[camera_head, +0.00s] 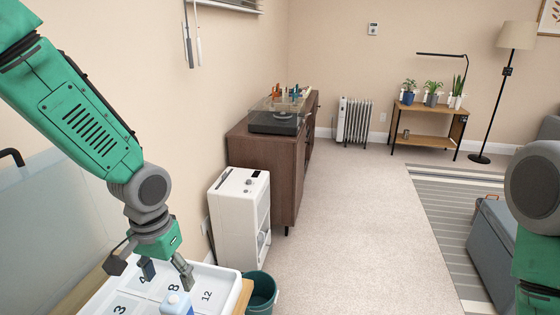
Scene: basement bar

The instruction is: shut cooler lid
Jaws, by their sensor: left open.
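A pale grey, flat panel (45,235) stands raised at the left edge, with a black bar handle (12,157) at its top; it looks like the cooler's open lid. To its right is a white-rimmed container (226,294) with numbered cells, cut off by the bottom edge. My left gripper (168,271) is open and empty, pointing down over the numbered cells, right of the panel and apart from it. A small blue-and-white item (177,304) lies just below its fingers. My right arm shows at the right edge; its gripper is out of view.
A dark green bin (262,290) stands right of the container. Beyond it are a white cabinet (240,215) and a brown sideboard (265,165) along the wall. Open carpet (350,230) lies in the middle. A grey box-like piece (492,245) stands at right.

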